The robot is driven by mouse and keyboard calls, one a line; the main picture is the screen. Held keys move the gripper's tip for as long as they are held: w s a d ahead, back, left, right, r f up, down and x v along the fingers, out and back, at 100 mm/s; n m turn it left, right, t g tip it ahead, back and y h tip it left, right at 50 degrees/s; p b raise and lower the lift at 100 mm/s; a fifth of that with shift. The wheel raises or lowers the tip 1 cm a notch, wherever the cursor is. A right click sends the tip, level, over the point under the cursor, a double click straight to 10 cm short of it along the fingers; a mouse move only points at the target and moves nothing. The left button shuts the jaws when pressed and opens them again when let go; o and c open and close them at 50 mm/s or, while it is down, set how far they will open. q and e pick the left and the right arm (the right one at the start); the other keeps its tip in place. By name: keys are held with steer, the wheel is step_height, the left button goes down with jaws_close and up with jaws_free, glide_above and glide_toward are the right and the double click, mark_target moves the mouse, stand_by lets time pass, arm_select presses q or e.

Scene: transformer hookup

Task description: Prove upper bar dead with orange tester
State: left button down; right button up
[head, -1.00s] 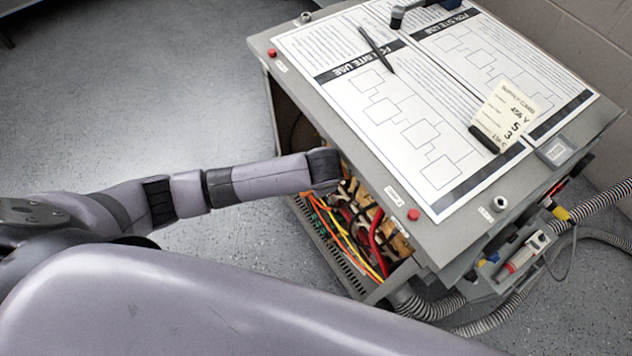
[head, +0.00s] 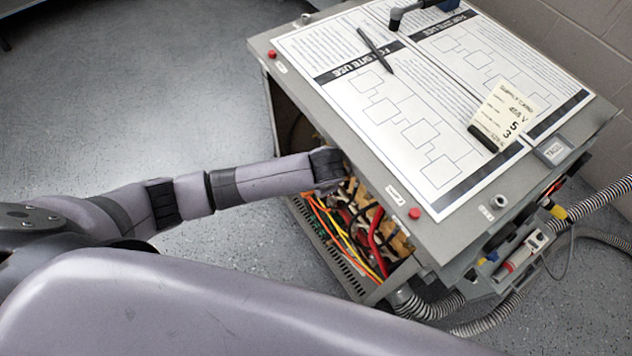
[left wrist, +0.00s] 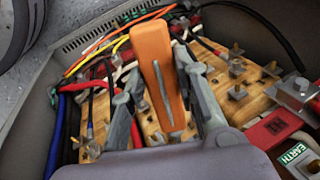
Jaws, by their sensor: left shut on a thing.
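The orange tester (left wrist: 158,78) stands between the fingers of my left gripper (left wrist: 160,62) in the left wrist view, with a thin grey probe along its face. The gripper is shut on it, inside the open cabinet (left wrist: 40,110). Wooden terminal boards (left wrist: 245,95) with metal studs lie below and beside it. I cannot tell which terminal is the upper bar, or whether the probe tip touches metal. In the head view my left wrist reaches under the cabinet's top; its fingers and the tester are hidden there. My right gripper is not in view.
Red, yellow, black and blue wires (left wrist: 68,125) crowd the left side of the wrist view. A green EARTH label (left wrist: 293,153) is at lower right. The cabinet top (head: 460,205) bears paper sheets (head: 385,100), a pen (head: 375,48) and a card (head: 503,112). Conduits (head: 440,308) run nearby.

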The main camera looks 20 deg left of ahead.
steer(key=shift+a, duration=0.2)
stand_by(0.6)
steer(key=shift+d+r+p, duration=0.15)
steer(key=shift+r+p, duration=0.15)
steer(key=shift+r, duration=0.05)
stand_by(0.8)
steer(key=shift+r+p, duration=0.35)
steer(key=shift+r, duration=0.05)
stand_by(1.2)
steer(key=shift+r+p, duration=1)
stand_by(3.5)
